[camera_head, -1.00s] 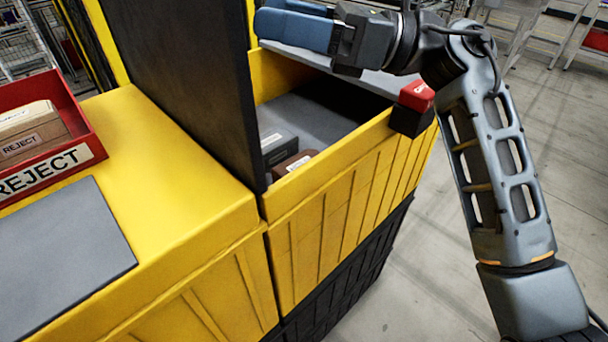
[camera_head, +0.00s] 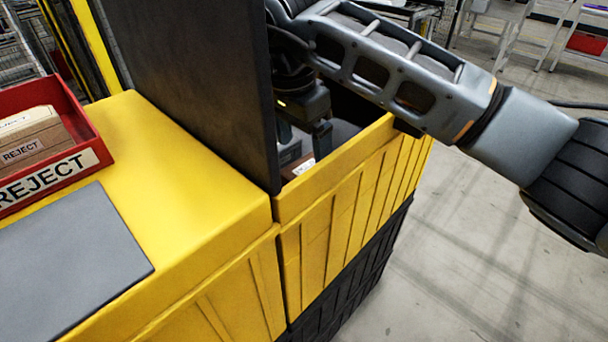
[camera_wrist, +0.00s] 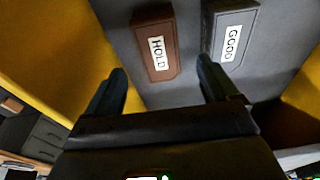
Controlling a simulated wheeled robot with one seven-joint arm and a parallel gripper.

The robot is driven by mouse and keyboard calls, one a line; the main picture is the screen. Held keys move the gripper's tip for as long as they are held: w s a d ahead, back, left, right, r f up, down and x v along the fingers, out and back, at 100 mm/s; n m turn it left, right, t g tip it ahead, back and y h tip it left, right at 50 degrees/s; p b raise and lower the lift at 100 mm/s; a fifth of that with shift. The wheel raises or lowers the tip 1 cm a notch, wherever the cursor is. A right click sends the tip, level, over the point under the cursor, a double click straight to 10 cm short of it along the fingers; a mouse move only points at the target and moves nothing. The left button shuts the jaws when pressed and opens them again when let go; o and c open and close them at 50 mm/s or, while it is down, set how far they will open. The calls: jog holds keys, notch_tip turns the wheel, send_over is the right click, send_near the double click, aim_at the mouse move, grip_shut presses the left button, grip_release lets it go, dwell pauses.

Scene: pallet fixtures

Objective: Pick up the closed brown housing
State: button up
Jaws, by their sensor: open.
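The brown housing (camera_wrist: 154,48), with a white label reading HOLD, lies on the grey floor of the yellow bin in the wrist view. In the head view only a small part of the brown housing (camera_head: 303,168) shows past my arm and the bin wall. A grey housing labelled GOOD (camera_wrist: 233,35) lies just right of it. My gripper (camera_wrist: 163,82) is open and empty, with its fingers pointing down into the bin. The brown housing's near end lies between the two fingertips in the wrist picture. The grey housing's near end is beside the right finger.
The yellow bin wall (camera_head: 345,180) stands close to my gripper. A tall dark panel (camera_head: 190,80) rises at the bin's left. A red REJECT tray (camera_head: 80,130) holding brown pieces sits on the yellow top, beside a grey plate (camera_head: 70,265).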

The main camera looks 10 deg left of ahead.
aim_at(307, 166)
jog(key=shift+w+d+f+p, duration=0.15)
jog(key=shift+f+p, duration=0.1)
jog(key=shift+f, duration=0.9)
jog(key=shift+w+d+f+p, duration=0.1)
jog(key=shift+f+p, duration=0.15)
jog(key=shift+f, duration=0.85)
jog(key=shift+w+d+f+p, duration=0.15)
jog(key=shift+f+p, duration=0.1)
jog(key=shift+f, duration=0.9)
jog(key=shift+c, duration=0.5)
jog(key=c, duration=1.1)
